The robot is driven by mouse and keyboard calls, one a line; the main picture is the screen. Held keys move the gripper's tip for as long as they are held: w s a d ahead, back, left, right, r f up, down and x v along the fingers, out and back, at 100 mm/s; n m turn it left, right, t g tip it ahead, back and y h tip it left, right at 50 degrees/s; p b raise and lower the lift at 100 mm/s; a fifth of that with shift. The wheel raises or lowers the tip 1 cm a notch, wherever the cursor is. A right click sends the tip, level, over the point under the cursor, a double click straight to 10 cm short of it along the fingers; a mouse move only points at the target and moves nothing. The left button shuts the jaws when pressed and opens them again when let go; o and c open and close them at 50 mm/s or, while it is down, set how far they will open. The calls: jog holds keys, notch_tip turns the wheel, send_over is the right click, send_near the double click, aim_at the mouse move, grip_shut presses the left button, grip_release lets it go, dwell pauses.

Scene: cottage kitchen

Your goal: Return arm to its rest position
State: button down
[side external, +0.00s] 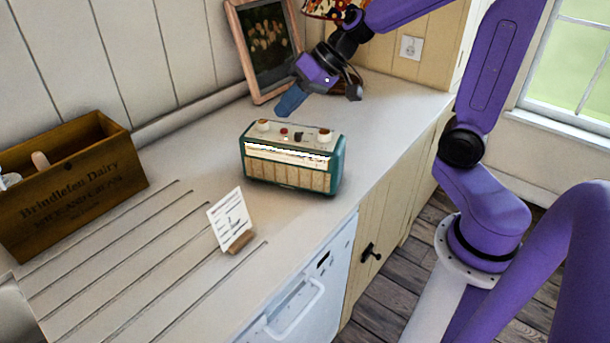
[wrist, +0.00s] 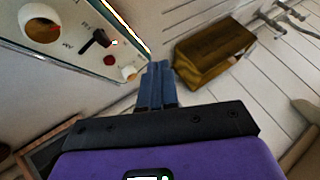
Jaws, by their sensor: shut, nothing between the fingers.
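My gripper (side external: 286,108) is in the air just above and behind the teal radio, in front of the framed picture. Its blue fingers (wrist: 157,84) are together in the wrist view, with nothing between them. The radio (side external: 292,177) stands upright on the counter, with knobs, a small red button and a dark switch on its top. In the wrist view the radio's top panel (wrist: 70,32) is at the upper left, and the fingertips appear beside its edge. I cannot tell from these views whether they touch it.
A wooden crate (side external: 75,190) stands at the left on the counter (side external: 180,225). A small card (side external: 229,220) in a wooden holder stands near the front edge. A framed picture (side external: 265,40) leans at the wall. Free counter lies right of the radio.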

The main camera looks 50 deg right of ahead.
jog(key=s+a+f+n+g+h, duration=0.1)
jog(key=s+a+f+n+g, duration=0.15)
jog(key=s, duration=0.45)
jog(key=s+a+f+n+g, duration=0.1)
jog(key=s+a+n+g, duration=0.25)
jog(key=s, duration=0.45)
jog(key=s+d+f+n+h, duration=0.1)
jog(key=s+d+n+h, duration=0.1)
jog(key=s, duration=0.3)
jog(key=s+d+f+n+h, duration=0.2)
jog(key=s+n, duration=0.2)
jog(key=s, duration=0.1)
jog(key=shift+s+d+h, duration=0.25)
jog(key=shift+d+h, duration=0.05)
jog(key=shift+d, duration=0.05)
